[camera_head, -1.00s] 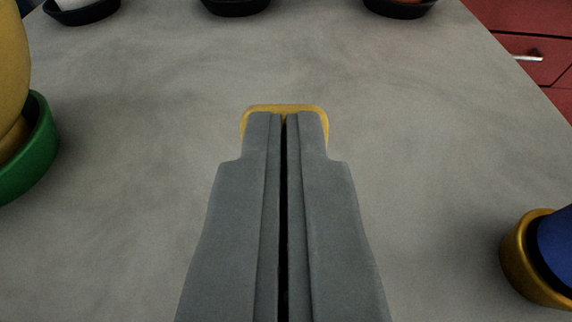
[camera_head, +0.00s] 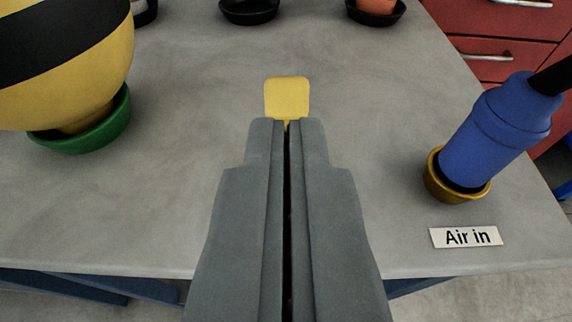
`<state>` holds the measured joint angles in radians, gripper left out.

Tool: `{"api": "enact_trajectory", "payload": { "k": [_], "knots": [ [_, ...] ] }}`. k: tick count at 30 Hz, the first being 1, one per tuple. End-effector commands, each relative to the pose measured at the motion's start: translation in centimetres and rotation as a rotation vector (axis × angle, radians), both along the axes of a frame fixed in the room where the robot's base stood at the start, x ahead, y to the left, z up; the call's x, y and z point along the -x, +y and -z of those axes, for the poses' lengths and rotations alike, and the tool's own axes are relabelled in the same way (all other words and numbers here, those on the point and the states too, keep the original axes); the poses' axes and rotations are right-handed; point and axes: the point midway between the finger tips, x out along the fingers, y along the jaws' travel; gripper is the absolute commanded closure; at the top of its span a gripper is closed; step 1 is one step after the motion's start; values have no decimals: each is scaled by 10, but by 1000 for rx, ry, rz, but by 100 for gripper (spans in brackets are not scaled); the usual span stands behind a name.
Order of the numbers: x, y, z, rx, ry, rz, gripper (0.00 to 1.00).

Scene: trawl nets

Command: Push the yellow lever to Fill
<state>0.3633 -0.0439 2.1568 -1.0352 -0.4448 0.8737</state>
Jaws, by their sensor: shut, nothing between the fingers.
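The yellow lever (camera_head: 287,97) shows as a flat, rounded yellow paddle just beyond my fingertips, near the middle of the view. Its lower part is hidden behind my gripper. My gripper (camera_head: 287,124) is shut, with nothing between its fingers, and points away from me toward the lever. The fingertips overlap the lever's lower edge in the picture; I cannot tell whether they touch it. No Fill marking is visible.
A yellow-and-black ball (camera_head: 75,95) sits in a green dish (camera_head: 95,133) at left. A blue cylinder (camera_head: 490,135) stands tilted in a yellow cup (camera_head: 445,186) at right, by an "Air in" label (camera_head: 465,237). Black dishes (camera_head: 250,14) line the back. Red drawers (camera_head: 480,35) stand beyond the grey table (camera_head: 200,190).

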Motion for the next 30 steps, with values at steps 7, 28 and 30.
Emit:
{"api": "enact_trajectory", "payload": {
  "k": [7, 28, 30],
  "knots": [
    [26, -2, -15, 0, -1, 1, 100],
    [35, -1, -20, 0, -2, 1, 100],
    [37, 2, -25, 6, -9, 3, 100]
  ]
}}
